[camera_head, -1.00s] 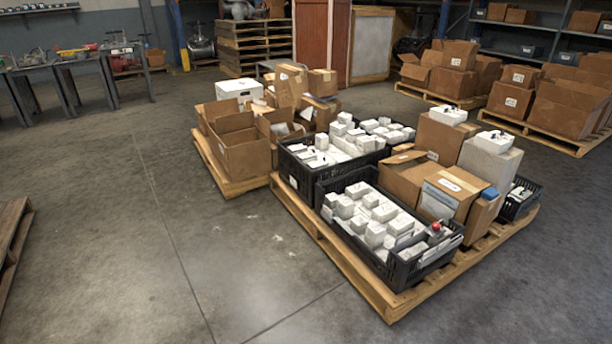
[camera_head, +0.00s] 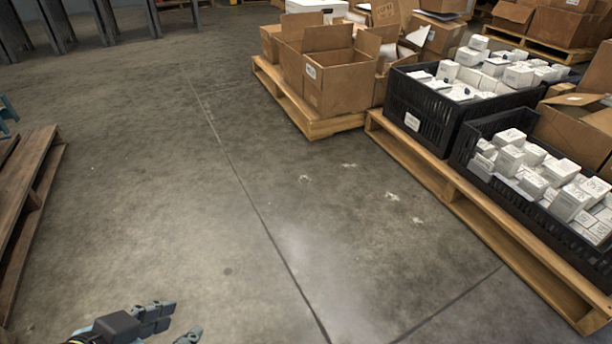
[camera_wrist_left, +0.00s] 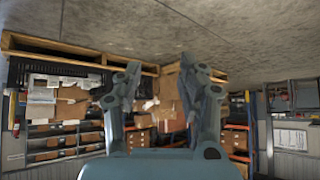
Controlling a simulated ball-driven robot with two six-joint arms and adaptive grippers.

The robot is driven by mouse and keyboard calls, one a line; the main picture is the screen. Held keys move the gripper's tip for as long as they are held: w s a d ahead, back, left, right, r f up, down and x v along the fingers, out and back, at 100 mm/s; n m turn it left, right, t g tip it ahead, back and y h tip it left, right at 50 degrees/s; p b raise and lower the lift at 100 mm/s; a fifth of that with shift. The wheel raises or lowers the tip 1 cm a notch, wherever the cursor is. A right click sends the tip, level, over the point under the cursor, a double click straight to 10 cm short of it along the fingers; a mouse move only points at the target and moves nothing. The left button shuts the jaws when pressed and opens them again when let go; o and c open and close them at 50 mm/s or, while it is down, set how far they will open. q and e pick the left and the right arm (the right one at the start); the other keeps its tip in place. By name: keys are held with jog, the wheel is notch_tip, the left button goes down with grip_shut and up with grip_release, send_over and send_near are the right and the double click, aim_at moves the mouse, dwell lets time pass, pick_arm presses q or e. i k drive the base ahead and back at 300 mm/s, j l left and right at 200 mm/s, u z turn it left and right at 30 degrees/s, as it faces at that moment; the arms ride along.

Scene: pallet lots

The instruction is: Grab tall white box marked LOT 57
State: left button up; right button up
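Several small white boxes stand in the near black crate (camera_head: 470,152) and the far black crate (camera_head: 425,115). Some of them look taller, such as the white box (camera_head: 567,205) in the near crate. Their marks are too small to read, so I cannot tell which is LOT 57. My left gripper (camera_head: 176,322) is low at the bottom left, over bare floor, well apart from the crates. In the left wrist view its fingers (camera_wrist_left: 160,72) are spread and empty. My right gripper is not in view.
The crates stand on a wooden pallet (camera_head: 490,225). Open cardboard boxes (camera_head: 335,85) sit on another pallet (camera_head: 315,127) behind, with a larger white box (camera_head: 318,8). A dark pallet (camera_head: 30,190) lies at the left. The floor (camera_head: 200,200) between is clear.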

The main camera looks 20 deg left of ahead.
aim_at(509, 159)
jog(key=i+l, duration=0.3)
jog(key=l, duration=0.15)
jog(key=i+l, duration=0.3)
jog(key=l, duration=0.15)
jog(key=i+l, duration=0.25)
jog(key=l, duration=0.2)
jog(key=i+l, duration=0.3)
jog(key=l, duration=0.15)
